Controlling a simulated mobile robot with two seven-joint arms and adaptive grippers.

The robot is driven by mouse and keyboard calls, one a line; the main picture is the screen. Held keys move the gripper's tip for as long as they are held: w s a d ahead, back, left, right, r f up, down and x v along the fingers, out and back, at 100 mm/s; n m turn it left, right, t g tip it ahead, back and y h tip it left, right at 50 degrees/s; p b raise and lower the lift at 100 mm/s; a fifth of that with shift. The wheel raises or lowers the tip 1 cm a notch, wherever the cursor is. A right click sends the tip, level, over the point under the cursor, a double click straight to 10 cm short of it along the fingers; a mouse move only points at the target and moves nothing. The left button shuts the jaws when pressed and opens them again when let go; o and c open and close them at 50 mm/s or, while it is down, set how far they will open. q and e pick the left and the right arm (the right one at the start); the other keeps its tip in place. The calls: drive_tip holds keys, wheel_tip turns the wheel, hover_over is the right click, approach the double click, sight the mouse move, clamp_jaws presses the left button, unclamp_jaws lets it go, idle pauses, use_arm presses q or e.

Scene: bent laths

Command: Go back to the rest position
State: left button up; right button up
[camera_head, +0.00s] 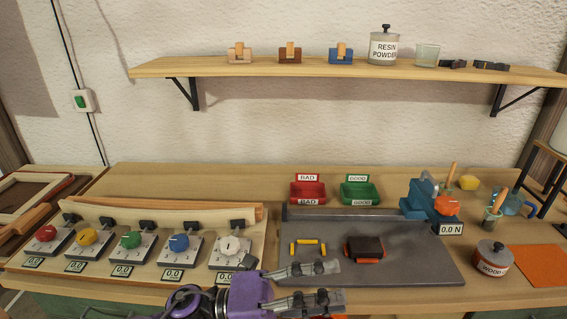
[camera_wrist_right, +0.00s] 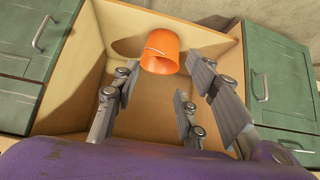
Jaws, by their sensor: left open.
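My left gripper (camera_head: 337,283) reaches in from the bottom of the head view, with a purple wrist and grey fingers pointing right. Its fingers are spread and empty, in front of the grey plate (camera_head: 420,268) at the bench's front edge. My right gripper (camera_wrist_right: 160,85) shows only in the right wrist view. Its grey fingers are apart with nothing between them. Beyond them an orange bucket (camera_wrist_right: 160,50) lies or leans in an open wooden cupboard space between green doors. The pale bent lath (camera_head: 150,215) lies behind the row of coloured knobs on the left of the bench.
A dark brown block (camera_head: 367,247) and yellow strips (camera_head: 308,242) lie on the plate. Red (camera_head: 307,192) and green (camera_head: 360,193) bins stand behind it. A blue clamp device (camera_head: 428,200), a wood glue pot (camera_head: 493,259) and an orange sheet (camera_head: 541,264) are right. A shelf (camera_head: 330,68) hangs above.

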use_arm(q)
drive_tip(key=w+a+f+n+t+y+p, duration=0.1)
drive_tip(key=w+a+f+n+t+y, duration=0.1)
drive_tip(key=a+f+n+t+y, duration=0.85)
drive_tip(key=w+a+f+n+t+y, duration=0.1)
drive_tip(key=a+f+n+t+y, duration=0.4)
drive_tip(key=n, duration=1.1)
drive_tip(key=s+a+f+n+g+y, duration=0.2)
drive_tip(key=s+a+f+n+g, duration=0.1)
drive_tip(key=s+f, duration=0.7)
drive_tip(key=s+a+f+n+g+y+p, duration=0.1)
drive_tip(key=s+a+f+n+g+y, duration=0.1)
drive_tip(key=s+a+f+n+g, duration=0.2)
drive_tip(key=s+a+f+n, duration=0.2)
drive_tip(key=s+a+f, duration=0.2)
drive_tip(key=s+f, duration=0.2)
drive_tip(key=shift+s+f, duration=0.15)
drive_tip(key=shift+s, duration=0.4)
use_arm(e)
drive_tip(key=shift+w+a+r, duration=0.15)
drive_tip(key=shift+w+r, duration=0.05)
drive_tip(key=shift+r, duration=0.4)
drive_tip(key=shift+w+a+r, duration=0.1)
drive_tip(key=shift+w+r, duration=0.05)
drive_tip(key=shift+r, duration=0.4)
use_arm(q)
drive_tip(key=shift+a+n, duration=0.1)
drive_tip(key=shift+n, duration=0.15)
